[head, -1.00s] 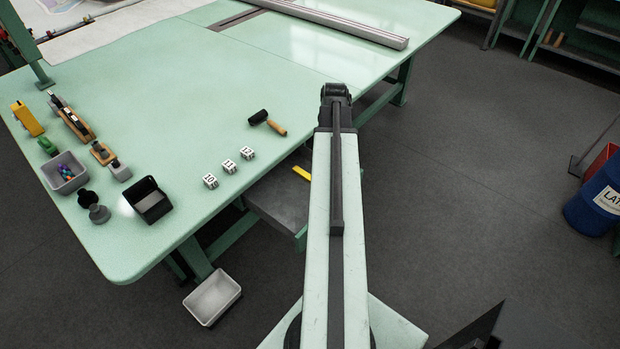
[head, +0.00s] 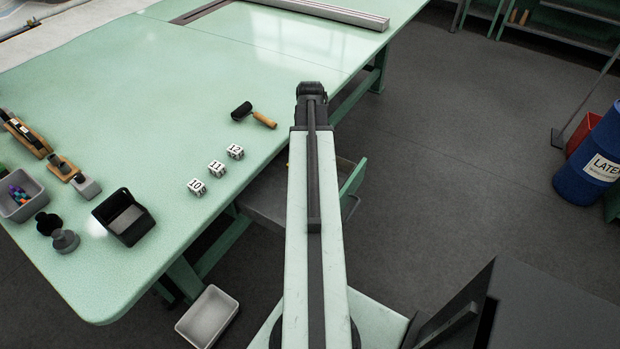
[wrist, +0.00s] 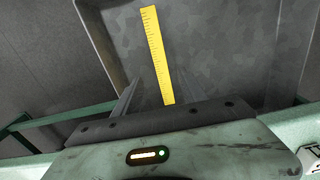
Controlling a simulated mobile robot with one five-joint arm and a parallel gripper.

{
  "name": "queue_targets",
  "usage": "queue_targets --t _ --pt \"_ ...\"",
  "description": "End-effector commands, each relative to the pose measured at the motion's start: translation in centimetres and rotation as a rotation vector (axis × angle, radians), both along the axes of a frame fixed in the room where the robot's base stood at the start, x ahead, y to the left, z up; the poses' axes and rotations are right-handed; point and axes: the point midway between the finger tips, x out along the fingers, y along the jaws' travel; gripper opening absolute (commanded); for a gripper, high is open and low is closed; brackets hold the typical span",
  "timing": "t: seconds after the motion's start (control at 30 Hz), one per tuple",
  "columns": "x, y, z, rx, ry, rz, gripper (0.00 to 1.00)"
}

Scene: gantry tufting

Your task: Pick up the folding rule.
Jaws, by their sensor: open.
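The folding rule (wrist: 157,55) is a flat yellow strip with dark markings. In the wrist view it lies lengthwise on the grey floor of the open drawer (wrist: 225,50), its near end close to my gripper's dark base. My gripper (wrist: 165,92) is open and empty, with its fingers pointing toward the drawer and the rule running up the picture beyond them. In the head view my arm covers the rule and my gripper's fingers cannot be made out. The drawer (head: 262,203) shows beside my arm.
The green table (head: 180,80) carries number cubes (head: 217,168), a roller (head: 254,114), a black holder (head: 124,218) and a grey bin (head: 22,197). A pale bin (head: 208,316) is on the floor below. A blue barrel (head: 585,170) stands at right. Floor between is clear.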

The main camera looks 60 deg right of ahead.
Motion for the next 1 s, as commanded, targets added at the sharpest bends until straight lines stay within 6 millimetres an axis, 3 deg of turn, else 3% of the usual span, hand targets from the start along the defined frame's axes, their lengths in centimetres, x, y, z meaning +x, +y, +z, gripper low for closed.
queue_targets --t 0.1,0.37,0.63,0.9,1.0 --pt "-0.1 0.0 -2.1 0.0 0.0 -0.001 0.49" --pt "-0.2 0.0 -3.0 0.0 0.0 -0.002 0.49" --pt "-0.5 0.2 -7.4 0.0 0.0 -0.003 0.49" --pt "-0.6 0.2 -7.3 0.0 0.0 -0.004 0.49" --pt "-0.6 0.2 -7.3 0.0 0.0 -0.004 0.21"
